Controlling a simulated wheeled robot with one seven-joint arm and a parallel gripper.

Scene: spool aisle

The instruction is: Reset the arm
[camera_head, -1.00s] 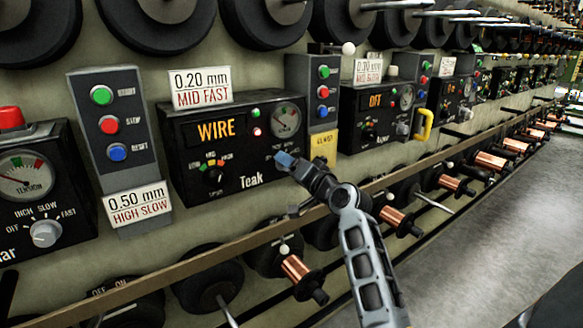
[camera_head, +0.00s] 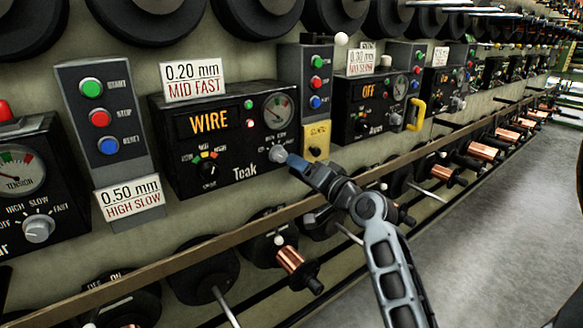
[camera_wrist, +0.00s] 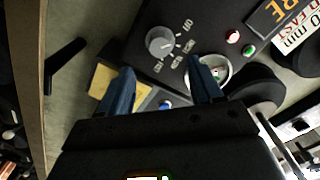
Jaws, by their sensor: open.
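My gripper (camera_head: 296,163) is open and empty in front of the lower right corner of the black Teak control box (camera_head: 240,118). The box's lit display reads WIRE. A grey rotary knob (camera_head: 277,155) at that corner shows just left of the fingertips. In the wrist view my gripper's two blue fingers (camera_wrist: 163,82) are apart, with the knob (camera_wrist: 160,42) beyond the gap between them and apart from both. The box's black left selector knob (camera_head: 208,171) also shows in the head view.
A grey panel with green, red and blue buttons (camera_head: 106,122) stands left of the Teak box. A yellow tag (camera_head: 316,140) is just right of it. A long rail (camera_head: 228,225) and copper spools (camera_head: 291,259) lie below. The grey floor (camera_head: 480,235) at right is clear.

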